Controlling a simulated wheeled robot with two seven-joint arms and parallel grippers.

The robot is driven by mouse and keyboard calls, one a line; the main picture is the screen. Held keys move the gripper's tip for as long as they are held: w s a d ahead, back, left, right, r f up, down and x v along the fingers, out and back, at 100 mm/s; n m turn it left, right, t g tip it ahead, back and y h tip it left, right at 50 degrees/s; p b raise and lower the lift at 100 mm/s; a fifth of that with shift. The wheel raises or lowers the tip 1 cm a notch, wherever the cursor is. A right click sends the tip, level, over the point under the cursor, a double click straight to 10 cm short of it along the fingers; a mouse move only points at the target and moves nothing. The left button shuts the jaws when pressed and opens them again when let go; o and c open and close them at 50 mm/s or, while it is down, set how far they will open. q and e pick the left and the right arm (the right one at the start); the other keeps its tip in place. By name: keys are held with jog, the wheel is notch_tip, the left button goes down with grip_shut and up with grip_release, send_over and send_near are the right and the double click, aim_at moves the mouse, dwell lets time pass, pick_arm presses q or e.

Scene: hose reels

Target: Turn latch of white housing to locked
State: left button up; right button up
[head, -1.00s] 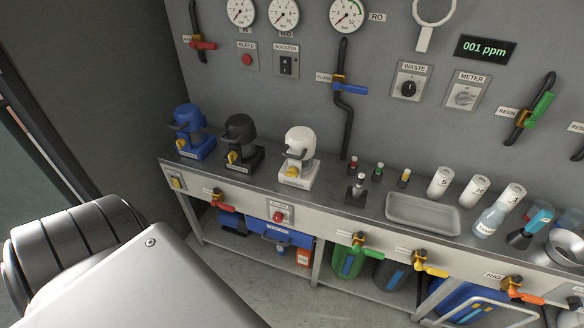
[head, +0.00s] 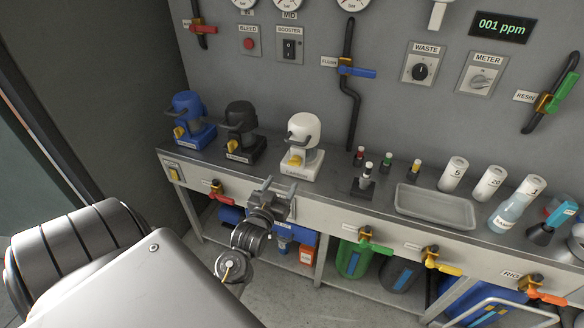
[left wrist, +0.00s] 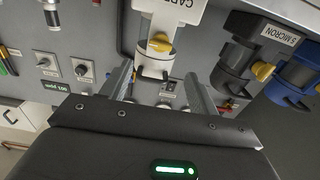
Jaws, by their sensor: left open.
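The white housing (head: 304,130) stands upright on the bench, with a dark handle in front and a yellow latch (head: 295,160) low at its base. My left gripper (head: 280,187) is open and empty, in front of and below the white housing at the bench's front edge, apart from it. In the left wrist view the picture is turned over; the white housing (left wrist: 152,8) and its yellow latch (left wrist: 160,45) show beyond the two spread fingers (left wrist: 160,88). My right gripper does not show.
A black housing (head: 241,122) and a blue housing (head: 187,108) stand left of the white one, each with a yellow latch. Small capped vials (head: 366,178) and a grey tray (head: 436,207) lie to the right. Valve handles line the bench front.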

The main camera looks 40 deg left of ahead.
aim_at(293, 165)
pick_arm(q)
jog(key=b+x, duration=0.2)
jog(key=x, duration=0.2)
jog(key=b+x, duration=0.2)
jog(key=x, duration=0.2)
jog(key=shift+w+a+f, duration=0.2)
jog(key=shift+w+f, duration=0.05)
jog(key=shift+w, duration=0.05)
jog(key=shift+w+a+r, duration=0.15)
jog(key=shift+w, duration=0.4)
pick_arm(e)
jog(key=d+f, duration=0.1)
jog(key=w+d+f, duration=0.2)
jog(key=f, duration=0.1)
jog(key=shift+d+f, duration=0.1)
pick_arm(q)
jog(key=shift+c, duration=0.7)
jog(key=c, duration=0.8)
jog(key=shift+c, duration=0.2)
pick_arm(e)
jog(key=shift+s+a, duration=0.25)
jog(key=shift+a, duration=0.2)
